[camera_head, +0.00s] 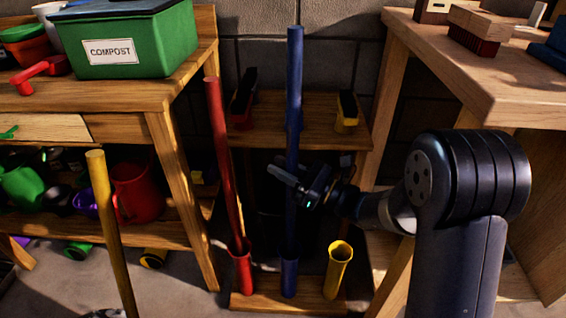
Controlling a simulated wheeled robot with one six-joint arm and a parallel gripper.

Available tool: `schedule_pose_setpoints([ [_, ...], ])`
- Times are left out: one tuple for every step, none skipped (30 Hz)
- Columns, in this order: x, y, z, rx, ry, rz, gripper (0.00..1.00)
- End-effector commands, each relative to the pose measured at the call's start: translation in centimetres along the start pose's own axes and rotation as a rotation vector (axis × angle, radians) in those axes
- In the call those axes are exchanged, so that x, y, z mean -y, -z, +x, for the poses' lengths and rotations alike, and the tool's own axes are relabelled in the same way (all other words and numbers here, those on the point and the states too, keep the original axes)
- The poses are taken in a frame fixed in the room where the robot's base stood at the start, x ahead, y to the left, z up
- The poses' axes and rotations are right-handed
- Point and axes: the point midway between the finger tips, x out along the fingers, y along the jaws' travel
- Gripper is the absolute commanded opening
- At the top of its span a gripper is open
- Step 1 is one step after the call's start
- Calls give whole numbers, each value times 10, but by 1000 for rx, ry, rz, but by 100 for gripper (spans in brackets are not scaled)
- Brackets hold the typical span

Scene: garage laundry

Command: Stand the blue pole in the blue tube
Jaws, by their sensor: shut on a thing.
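The blue pole (294,90) is upright in the middle of the view. My gripper (291,184) comes from the right and is shut on it around its middle. The blue tube (289,279) stands on the wooden base (262,299) directly below the pole. The pole's lower part lines up with the tube's mouth. Its lower end cannot be made out, so I cannot tell how deep it is in the tube.
A red pole (218,150) leans slightly in the red tube (242,272) to the left. The yellow tube (337,270) to the right is empty. A yellow pole (106,220) stands at the left front. Wooden benches flank both sides, the left with a green compost bin (133,40).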

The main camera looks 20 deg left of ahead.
Motion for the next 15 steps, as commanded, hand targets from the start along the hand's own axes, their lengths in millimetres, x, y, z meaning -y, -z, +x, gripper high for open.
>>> schedule_pose_setpoints([
  [0, 2, 0, 1, 0, 0, 0],
  [0, 4, -1, 1, 0, 0, 0],
  [0, 6, -1, 1, 0, 1, 0],
  [0, 7, -2, 1, 0, 1, 0],
  [0, 9, -2, 1, 0, 1, 0],
  [0, 11, -3, 1, 0, 1, 0],
  [0, 12, -3, 1, 0, 1, 0],
  [0, 14, -3, 1, 0, 1, 0],
  [0, 15, -4, 1, 1, 0, 0],
  [0, 17, -4, 1, 1, 0, 0],
  [0, 18, -4, 1, 1, 0, 0],
  [0, 20, -5, 1, 1, 1, 0],
  [0, 22, -5, 0, 1, 1, 0],
  [0, 23, -6, 1, 0, 1, 0],
  [0, 25, -6, 1, 0, 1, 0],
])
